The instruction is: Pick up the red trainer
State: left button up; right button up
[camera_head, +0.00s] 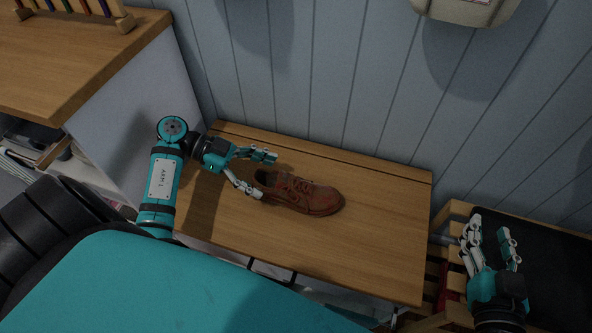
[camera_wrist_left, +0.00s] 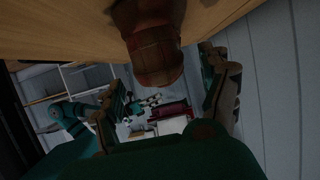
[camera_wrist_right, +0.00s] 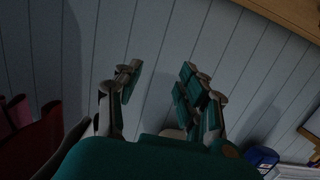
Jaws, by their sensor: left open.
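The red trainer (camera_head: 312,198), reddish brown with laces, stands upright on a wooden bench top (camera_head: 385,240). Its toe points right and its heel faces my left gripper (camera_head: 264,174). My left gripper is open at the heel end, one finger on the far side and one on the near side; contact is unclear. In the left wrist view the trainer's heel (camera_wrist_left: 157,58) shows ahead of the fingers. My right gripper (camera_head: 491,226) is open and empty, to the right of the bench; the right wrist view shows nothing between its fingers (camera_wrist_right: 160,70).
A panelled wall (camera_head: 330,80) stands behind the bench. A higher wooden-topped cabinet (camera_head: 80,50) is at the left. A slatted wooden piece with a dark top (camera_head: 555,250) is at the right, under my right gripper. The bench top right of the trainer is clear.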

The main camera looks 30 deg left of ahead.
aim_at(280, 183)
pick_arm(q)
jog(key=b+x, duration=0.2)
jog(key=x, duration=0.2)
jog(key=shift+w+d+f, duration=0.15)
jog(key=shift+d+f, duration=0.05)
jog(key=shift+f, duration=0.1)
jog(key=shift+d, duration=0.2)
jog(key=c, duration=1.3)
pick_arm(e)
notch_tip(280, 183, up, 9)
jog(key=a+t+y, duration=0.1)
jog(key=t, duration=0.4)
jog(key=shift+a+t+y, duration=0.15)
jog(key=shift+t+y, duration=0.15)
jog(key=shift+y, duration=0.1)
